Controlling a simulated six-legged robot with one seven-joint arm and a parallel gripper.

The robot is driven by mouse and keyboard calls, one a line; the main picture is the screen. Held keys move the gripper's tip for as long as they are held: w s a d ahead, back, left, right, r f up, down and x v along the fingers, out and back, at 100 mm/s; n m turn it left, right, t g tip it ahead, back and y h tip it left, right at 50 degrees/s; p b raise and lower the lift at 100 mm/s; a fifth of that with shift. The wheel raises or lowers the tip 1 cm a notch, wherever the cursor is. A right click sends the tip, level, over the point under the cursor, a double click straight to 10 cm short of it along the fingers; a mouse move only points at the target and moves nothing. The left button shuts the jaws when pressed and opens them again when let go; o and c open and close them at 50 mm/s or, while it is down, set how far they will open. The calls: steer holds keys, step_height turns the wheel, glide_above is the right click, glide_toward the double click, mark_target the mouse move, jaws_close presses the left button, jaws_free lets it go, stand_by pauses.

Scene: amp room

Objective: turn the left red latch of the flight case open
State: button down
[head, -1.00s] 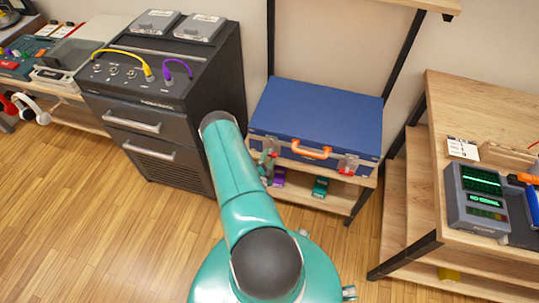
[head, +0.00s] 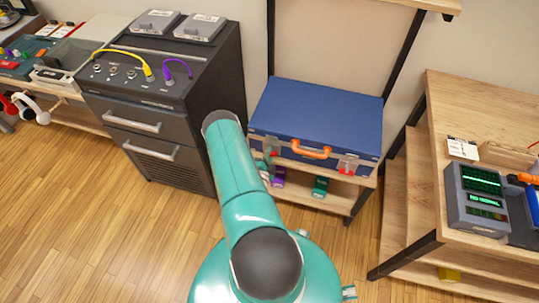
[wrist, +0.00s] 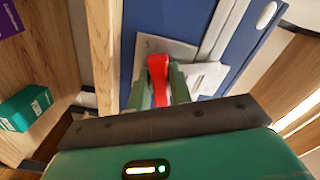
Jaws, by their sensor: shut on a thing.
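The blue flight case (head: 320,115) lies closed on a wooden shelf, with an orange handle (head: 311,150) on its front. In the wrist view the red latch (wrist: 158,80) sits on a pale metal plate (wrist: 165,48). My gripper (wrist: 159,82) is shut on this latch, with one green-grey finger on each side of it. The right red latch (head: 347,170) is on the case front, right of the handle. My arm hides part of the shelf's left side.
A dark amp cabinet (head: 165,110) stands close on the left. A wooden bench (head: 430,150) with a green-screened meter (head: 480,195) stands on the right. Purple (head: 279,177) and green (head: 320,187) boxes lie on the shelf below the case. Bare floor lies in front.

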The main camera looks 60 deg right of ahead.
steer(key=n, duration=0.4)
steer(key=shift+n, duration=0.3)
steer(key=n, duration=0.3)
steer(key=shift+n, duration=0.4)
steer(key=n, duration=0.3)
steer(key=shift+n, duration=0.3)
steer(key=n, duration=0.4)
steer(key=c, duration=2.1)
jaws_free()
steer(key=shift+n, duration=1)
steer(key=shift+o, duration=0.2)
